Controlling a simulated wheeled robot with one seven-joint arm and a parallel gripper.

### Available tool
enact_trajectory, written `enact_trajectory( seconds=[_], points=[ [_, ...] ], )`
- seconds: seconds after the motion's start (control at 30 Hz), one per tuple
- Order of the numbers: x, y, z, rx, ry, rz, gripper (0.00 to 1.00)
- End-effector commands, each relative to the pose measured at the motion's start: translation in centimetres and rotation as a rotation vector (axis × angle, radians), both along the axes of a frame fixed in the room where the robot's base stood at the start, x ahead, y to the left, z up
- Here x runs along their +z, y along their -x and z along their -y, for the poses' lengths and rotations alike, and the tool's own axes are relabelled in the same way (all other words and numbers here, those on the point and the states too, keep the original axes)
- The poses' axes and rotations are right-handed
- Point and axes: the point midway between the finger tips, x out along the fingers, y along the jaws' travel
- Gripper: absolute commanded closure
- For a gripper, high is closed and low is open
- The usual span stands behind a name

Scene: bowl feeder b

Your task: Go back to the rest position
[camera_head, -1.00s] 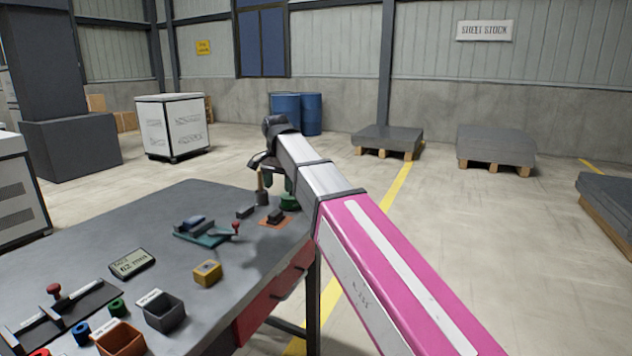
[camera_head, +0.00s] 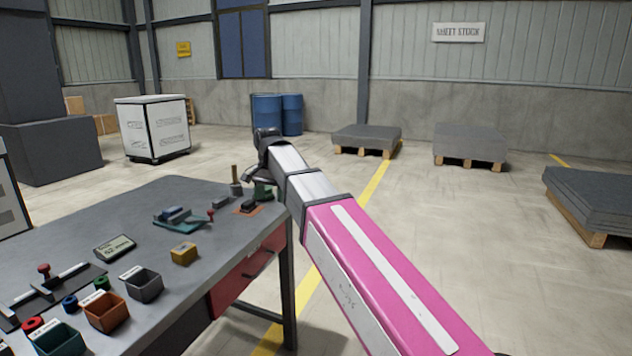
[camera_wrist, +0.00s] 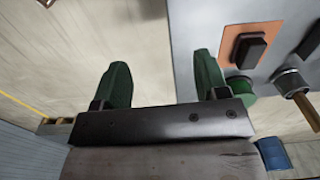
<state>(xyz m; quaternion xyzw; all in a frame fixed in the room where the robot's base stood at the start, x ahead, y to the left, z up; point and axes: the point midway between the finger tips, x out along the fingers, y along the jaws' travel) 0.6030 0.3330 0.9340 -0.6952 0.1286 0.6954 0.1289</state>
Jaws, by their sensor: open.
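My gripper (camera_wrist: 162,85) shows in the wrist view as two green fingers, wide apart with nothing between them. It is open and empty, pointing past the edge of the grey workbench (camera_wrist: 270,30). In the head view my gripper (camera_head: 263,190) is at the bench's far right corner, partly hidden behind my arm. A black block on an orange plate (camera_head: 247,208) lies on the bench close beside it.
On the workbench (camera_head: 150,210) are a teal fixture (camera_head: 180,220), a yellow block (camera_head: 184,254), a display (camera_head: 114,248), several bins such as a grey bin (camera_head: 142,285), and small coloured rings. Blue drums (camera_head: 280,114) and sheet pallets (camera_head: 470,146) stand beyond.

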Motion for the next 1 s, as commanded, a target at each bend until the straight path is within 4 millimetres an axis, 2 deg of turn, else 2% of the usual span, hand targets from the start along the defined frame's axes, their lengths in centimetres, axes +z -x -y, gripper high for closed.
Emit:
enact_trajectory(
  seconds=[0.17,0.37,0.67,0.87,1.0],
  points=[
    [-2.9,-0.2,2.3,0.018,0.001,-0.001,0.33],
    [-7.4,-0.3,5.9,0.053,0.001,-0.003,0.33],
    [-17.6,1.1,15.0,0.141,0.001,-0.003,0.33],
    [-24.0,3.5,21.1,0.207,0.001,-0.001,0.33],
    [-28.1,5.8,25.1,0.251,0.001,-0.001,0.33]
  ],
)
